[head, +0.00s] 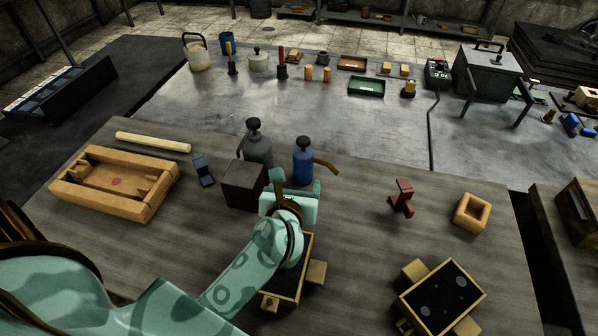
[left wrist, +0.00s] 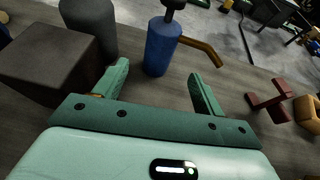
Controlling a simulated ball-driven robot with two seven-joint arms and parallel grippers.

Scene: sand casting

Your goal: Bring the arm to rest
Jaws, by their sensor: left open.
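My left arm reaches in from the lower left in the head view. Its gripper (head: 291,189) is above the grey table, just in front of a blue bottle (head: 303,160) with a black cap and a brown spout. In the left wrist view the two green fingers (left wrist: 156,88) are wide apart with nothing between them. The blue bottle (left wrist: 162,45) stands upright beyond the fingertips, apart from them as far as I can tell. My right gripper is not in view.
A dark block (head: 244,184) and a grey bottle (head: 257,145) stand left of the gripper. A wooden flask (head: 292,286) is partly hidden under my arm. A second black-filled flask (head: 441,297), a red part (head: 402,197) and a wooden frame (head: 471,212) lie to the right.

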